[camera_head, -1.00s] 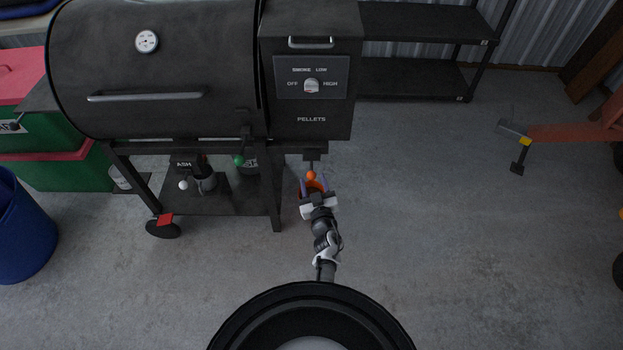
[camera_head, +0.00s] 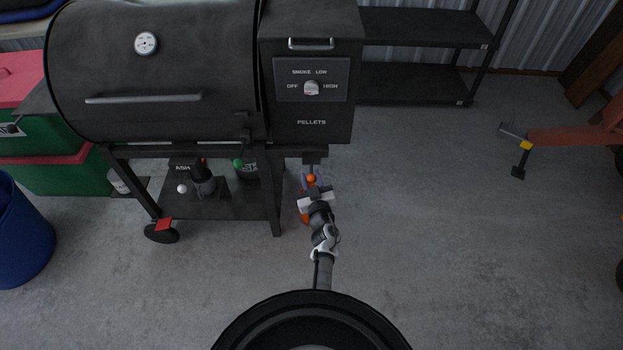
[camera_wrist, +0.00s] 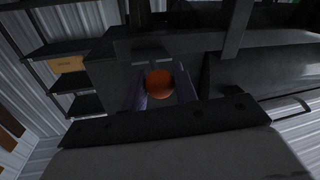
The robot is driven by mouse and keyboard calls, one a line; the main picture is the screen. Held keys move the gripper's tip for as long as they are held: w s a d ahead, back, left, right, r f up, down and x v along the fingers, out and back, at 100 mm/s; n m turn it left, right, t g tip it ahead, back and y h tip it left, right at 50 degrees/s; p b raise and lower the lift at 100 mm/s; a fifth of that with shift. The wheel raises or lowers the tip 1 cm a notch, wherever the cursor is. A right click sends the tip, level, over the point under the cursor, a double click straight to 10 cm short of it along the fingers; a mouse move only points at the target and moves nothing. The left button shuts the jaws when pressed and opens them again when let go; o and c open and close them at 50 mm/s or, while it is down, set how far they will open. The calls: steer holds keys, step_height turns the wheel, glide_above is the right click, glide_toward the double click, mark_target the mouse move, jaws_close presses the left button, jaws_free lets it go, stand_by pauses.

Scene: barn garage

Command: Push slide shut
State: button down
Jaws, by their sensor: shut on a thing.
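A smoker grill (camera_head: 165,75) stands at the upper left, with its pellet hopper (camera_head: 310,122) on the right side. Under the hopper, a dark slide (camera_head: 313,160) sticks out toward me and ends in an orange ball knob (camera_head: 311,179). My gripper (camera_head: 312,184) is at the knob, its purple fingers shut on it. In the wrist view the orange knob (camera_wrist: 160,84) sits between the two fingers, and the slide's dark body is partly hidden behind it.
A green knob (camera_head: 239,163) and a white knob (camera_head: 182,188) show under the grill to the left.

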mark_target(312, 165)
steer(key=w, duration=0.6)
steer(key=shift+b, duration=0.4)
steer(key=shift+w+r, duration=0.2)
steer(key=c, duration=1.5)
jaws_free()
steer(key=o, duration=0.4)
steer(key=shift+w+f, duration=0.1)
steer(key=shift+f, duration=0.1)
steer(key=shift+c, duration=0.2)
steer(key=s+d+p, duration=0.2)
steer(key=s, duration=1.1)
steer(key=shift+s+d, duration=0.35)
